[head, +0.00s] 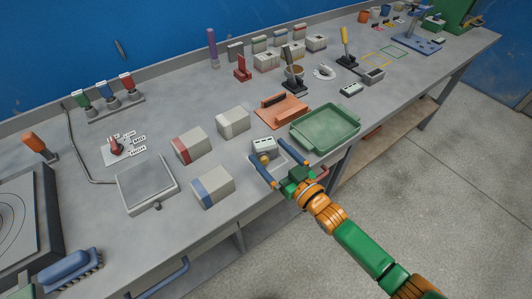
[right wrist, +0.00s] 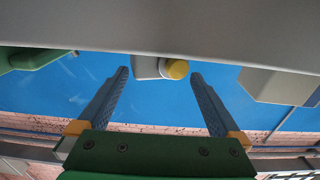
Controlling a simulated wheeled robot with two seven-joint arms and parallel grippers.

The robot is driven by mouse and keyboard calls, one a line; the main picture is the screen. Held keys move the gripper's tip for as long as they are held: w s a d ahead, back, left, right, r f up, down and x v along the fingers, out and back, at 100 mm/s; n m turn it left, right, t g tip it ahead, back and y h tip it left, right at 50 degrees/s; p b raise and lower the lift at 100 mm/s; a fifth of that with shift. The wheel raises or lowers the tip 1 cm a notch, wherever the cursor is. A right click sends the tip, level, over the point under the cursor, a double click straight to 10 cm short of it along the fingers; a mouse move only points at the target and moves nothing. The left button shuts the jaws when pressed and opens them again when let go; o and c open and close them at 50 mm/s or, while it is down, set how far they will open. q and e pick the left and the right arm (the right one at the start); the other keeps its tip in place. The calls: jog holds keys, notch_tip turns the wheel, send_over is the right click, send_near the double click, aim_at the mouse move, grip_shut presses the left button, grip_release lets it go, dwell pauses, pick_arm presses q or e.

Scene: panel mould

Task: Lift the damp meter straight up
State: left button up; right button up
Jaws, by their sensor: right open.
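The damp meter, which I take to be the small pale grey device (head: 264,143) with a round yellow end (head: 264,157), stands on the bench left of the green tray. My right gripper (head: 266,151) is open, with one blue finger on each side of the meter. In the right wrist view, the meter's grey body (right wrist: 145,67) and its yellow end (right wrist: 176,69) sit between the fingertips (right wrist: 159,75), with a gap on both sides. I cannot tell how far beyond the tips it is. My left gripper is not in view.
The green tray (head: 353,121) is close on the right. Pale blocks with a blue band (head: 212,187), a red band (head: 190,146) and a plain one (head: 233,122) stand to the left. A terracotta plate (head: 282,110) lies behind. The bench's front edge is near.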

jog(key=shift+w+d+f, duration=0.15)
jog(key=shift+w+d, duration=0.05)
jog(key=shift+c, duration=0.9)
jog(key=c, duration=0.4)
grip_shut()
